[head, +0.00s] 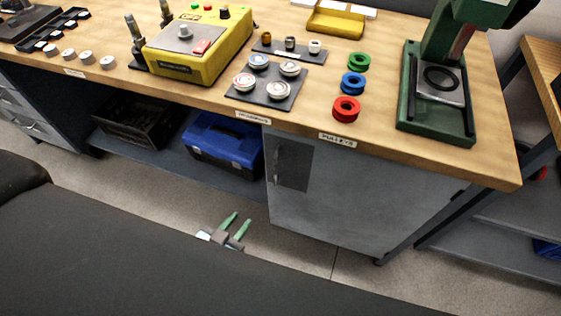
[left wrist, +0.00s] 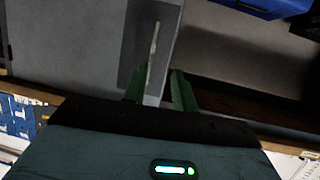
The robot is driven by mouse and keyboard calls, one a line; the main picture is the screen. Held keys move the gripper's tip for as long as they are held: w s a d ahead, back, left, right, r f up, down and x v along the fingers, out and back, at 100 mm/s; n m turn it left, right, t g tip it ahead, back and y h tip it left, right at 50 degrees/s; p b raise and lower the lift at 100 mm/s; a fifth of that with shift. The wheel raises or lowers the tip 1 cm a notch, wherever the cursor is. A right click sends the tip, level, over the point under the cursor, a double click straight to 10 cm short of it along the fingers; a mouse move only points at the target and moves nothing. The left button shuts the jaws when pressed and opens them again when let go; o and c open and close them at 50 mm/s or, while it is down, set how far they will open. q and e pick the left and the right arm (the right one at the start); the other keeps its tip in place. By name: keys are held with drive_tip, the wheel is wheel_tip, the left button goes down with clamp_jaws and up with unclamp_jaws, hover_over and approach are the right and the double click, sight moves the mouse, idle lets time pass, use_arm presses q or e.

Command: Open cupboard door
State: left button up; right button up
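The grey cupboard door (head: 350,195) is under the right part of the workbench and looks closed. A darker plate with an upright handle (head: 278,163) is near its upper left edge. My left gripper (head: 237,226) is low in front of the bench, left of the door, with its two green fingers apart and nothing between them. In the left wrist view the open fingers (left wrist: 162,88) point toward the cupboard's edge, and the pale handle bar (left wrist: 154,40) lies just beyond them. I cannot tell the exact gap to it. My right gripper is not in view.
A blue toolbox (head: 222,145) and a dark crate (head: 135,120) sit on the low shelf left of the cupboard. The wooden worktop (head: 390,110) overhangs the door and carries a yellow box, coloured rings and a green press.

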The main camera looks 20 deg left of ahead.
use_arm(q)
drive_tip(key=w+d+r+t+b, duration=0.1)
drive_tip(key=w, duration=0.5)
drive_tip(key=w+d+t+h+b, duration=0.1)
drive_tip(key=w, duration=0.5)
drive_tip(key=w+d+r+t+b, duration=0.1)
drive_tip(key=w+d+b, duration=0.1)
drive_tip(key=w, duration=0.4)
drive_tip(key=shift+w+r+m+t+h, duration=0.35)
drive_tip(key=shift+w+m+t+h, duration=0.05)
drive_tip(key=shift+c, duration=0.2)
clamp_jaws()
